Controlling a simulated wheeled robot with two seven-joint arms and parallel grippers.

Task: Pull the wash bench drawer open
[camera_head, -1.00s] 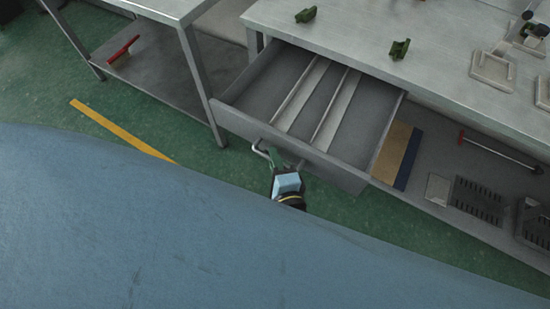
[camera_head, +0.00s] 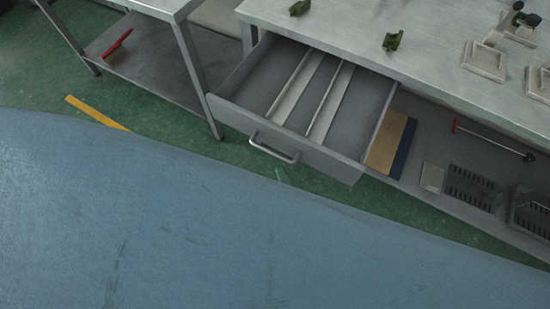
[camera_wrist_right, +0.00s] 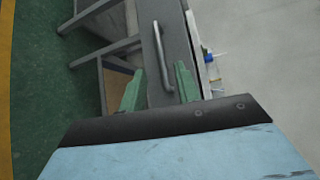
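The wash bench drawer (camera_head: 315,150) stands pulled well out from under the metal bench top (camera_head: 340,35). Inside, two long dividers run front to back, and the visible compartments look empty. Its bar handle (camera_head: 273,150) is uncovered on the front and shows again in the right wrist view (camera_wrist_right: 162,55). Only a small green tip of my right gripper (camera_head: 279,174) shows in the head view, just below and apart from the handle. In the wrist view my right gripper (camera_wrist_right: 160,72) has its green fingers spread, with the handle seen between and beyond them. My left gripper is out of view.
A lower shelf (camera_head: 415,205) right of the drawer holds a tan and blue board (camera_head: 389,145), a red-ended rod (camera_head: 492,140) and slotted trays (camera_head: 472,187). Another table (camera_head: 148,65) stands at left. Green clips (camera_head: 393,41) lie on the bench. My blue body covers the foreground.

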